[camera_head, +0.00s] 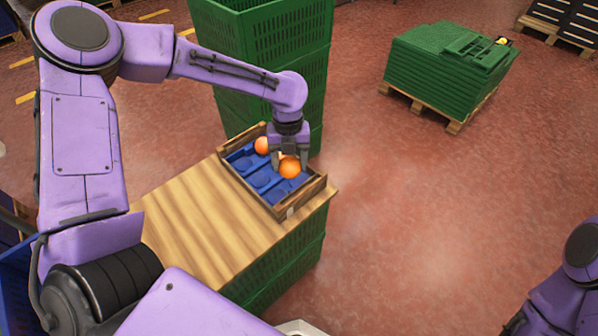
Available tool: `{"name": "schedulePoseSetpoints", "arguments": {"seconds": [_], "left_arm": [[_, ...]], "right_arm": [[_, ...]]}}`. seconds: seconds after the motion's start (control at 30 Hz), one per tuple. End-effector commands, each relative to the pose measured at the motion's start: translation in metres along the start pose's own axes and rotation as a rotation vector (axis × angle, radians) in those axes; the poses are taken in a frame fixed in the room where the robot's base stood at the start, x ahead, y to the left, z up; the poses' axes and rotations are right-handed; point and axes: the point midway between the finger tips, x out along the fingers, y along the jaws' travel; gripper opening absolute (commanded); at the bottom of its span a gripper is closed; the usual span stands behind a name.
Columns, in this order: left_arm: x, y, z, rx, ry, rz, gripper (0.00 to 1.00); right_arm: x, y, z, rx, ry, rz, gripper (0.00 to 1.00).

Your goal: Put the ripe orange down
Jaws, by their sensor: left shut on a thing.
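My left gripper (289,160) points down over the wooden crate (290,206) and is shut on an orange (290,169). The held orange is at or just above the blue tray insert (262,179) in the crate; I cannot tell whether it touches.
The crate stands on a wooden board (209,217) over green crates (285,269). A tall stack of green crates (265,40) rises right behind. Folded green crates (440,62) lie on a pallet at the back right. The board left of the crate is clear.

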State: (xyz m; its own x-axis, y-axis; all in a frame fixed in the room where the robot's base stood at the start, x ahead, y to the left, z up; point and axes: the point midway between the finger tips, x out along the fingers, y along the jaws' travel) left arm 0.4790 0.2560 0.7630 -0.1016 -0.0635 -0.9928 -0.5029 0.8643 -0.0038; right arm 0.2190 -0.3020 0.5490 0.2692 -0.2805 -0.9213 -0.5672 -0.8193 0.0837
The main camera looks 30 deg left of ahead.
Motion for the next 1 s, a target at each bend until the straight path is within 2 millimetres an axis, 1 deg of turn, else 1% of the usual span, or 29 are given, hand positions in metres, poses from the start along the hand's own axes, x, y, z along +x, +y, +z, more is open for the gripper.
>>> {"name": "schedulePoseSetpoints", "arguments": {"seconds": [0.03,0.1,0.23,0.37,0.4,0.53,0.6,0.8,0.93,0.97,1.0], "left_arm": [[0.014,-0.003,0.007,-0.001,0.006,0.005,0.29],[0.026,-0.009,0.018,-0.002,0.006,0.004,0.29],[0.041,-0.018,0.033,-0.002,0.003,0.002,0.29],[0.050,-0.023,0.041,-0.001,0.003,0.002,0.29],[0.057,-0.025,0.044,-0.002,0.004,0.002,0.29],[0.078,-0.024,0.046,-0.002,0.003,0.002,0.29],[0.082,-0.024,0.047,-0.001,0.001,0.001,0.29],[0.081,-0.024,0.047,-0.001,0.000,0.001,0.29],[0.085,-0.024,0.047,-0.001,0.001,0.001,0.29],[0.086,-0.024,0.047,-0.001,0.001,0.001,0.65],[0.085,-0.024,0.047,-0.001,0.001,0.001,0.73]], "right_arm": [[0.003,0.000,0.001,0.000,0.000,0.000,0.43],[0.004,0.000,0.002,0.000,0.000,0.000,0.43],[0.005,-0.001,0.002,0.000,0.000,0.000,0.43],[0.006,-0.001,0.002,0.000,0.000,0.000,0.43],[0.007,-0.001,0.003,0.000,0.000,0.000,0.43],[0.008,-0.001,0.003,0.000,0.000,0.000,0.43],[0.008,-0.001,0.003,0.000,0.000,0.000,0.43],[0.008,-0.001,0.003,0.000,0.000,0.000,0.43],[0.009,-0.001,0.004,0.000,0.000,0.000,0.43],[0.009,-0.001,0.004,0.000,0.000,0.000,0.43],[0.009,-0.001,0.004,0.000,0.000,0.000,0.43]]}}
